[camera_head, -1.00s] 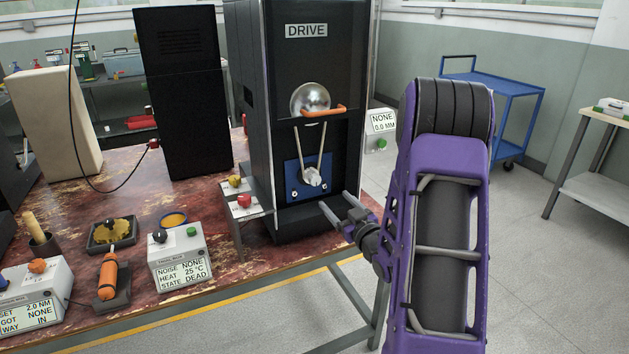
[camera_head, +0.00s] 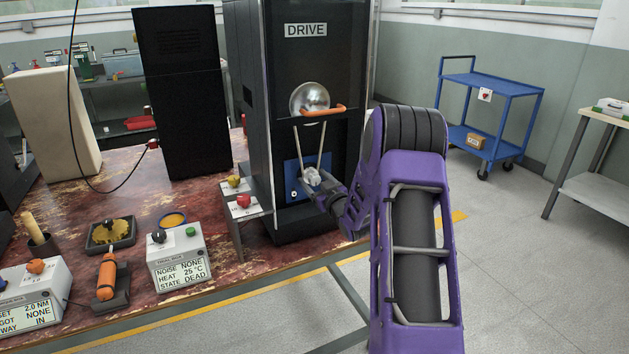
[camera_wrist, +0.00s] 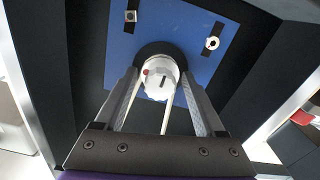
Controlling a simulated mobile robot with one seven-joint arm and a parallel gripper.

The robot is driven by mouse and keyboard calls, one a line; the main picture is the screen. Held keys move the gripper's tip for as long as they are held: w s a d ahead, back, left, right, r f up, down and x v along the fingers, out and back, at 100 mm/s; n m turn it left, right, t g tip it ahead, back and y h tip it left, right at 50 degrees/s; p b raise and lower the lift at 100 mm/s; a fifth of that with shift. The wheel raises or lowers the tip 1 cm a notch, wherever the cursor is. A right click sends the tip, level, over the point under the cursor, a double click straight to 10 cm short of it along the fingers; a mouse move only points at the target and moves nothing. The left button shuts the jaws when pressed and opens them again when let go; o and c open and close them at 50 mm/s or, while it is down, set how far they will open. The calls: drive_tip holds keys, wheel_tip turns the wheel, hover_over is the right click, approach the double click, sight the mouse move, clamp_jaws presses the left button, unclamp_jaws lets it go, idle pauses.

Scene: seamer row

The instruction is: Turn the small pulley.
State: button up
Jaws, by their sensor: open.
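The small pulley (camera_head: 312,175) is a light metal knob low on the front of the black DRIVE cabinet, at a blue plate (camera_head: 293,180). In the wrist view the small pulley (camera_wrist: 160,80) is pale, with a red dot and a dark slot on its face. A belt (camera_head: 297,142) joins it to the large silver pulley (camera_head: 309,95), which has an orange handle (camera_head: 325,110). My gripper (camera_wrist: 159,74) is open, with a fingertip on each side of the small pulley. Gaps seem to show beside it; I cannot tell whether either finger touches. My arm partly hides the plate in the head view.
A small stand with yellow and red knobs (camera_head: 243,201) is left of the cabinet. A trial box (camera_head: 178,256) and an orange-handled tool (camera_head: 106,275) lie on the worn red bench (camera_head: 225,268). A blue cart (camera_head: 490,90) stands at the back right.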

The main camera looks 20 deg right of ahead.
drive_tip(key=c, duration=1.1)
drive_tip(key=m, duration=1)
drive_tip(key=shift+d, duration=0.1)
drive_tip(key=m, duration=0.5)
drive_tip(key=shift+f+m, duration=0.1)
drive_tip(key=shift+m, duration=0.3)
drive_tip(key=shift+m+p, duration=0.5)
drive_tip(key=shift+m, duration=1.6)
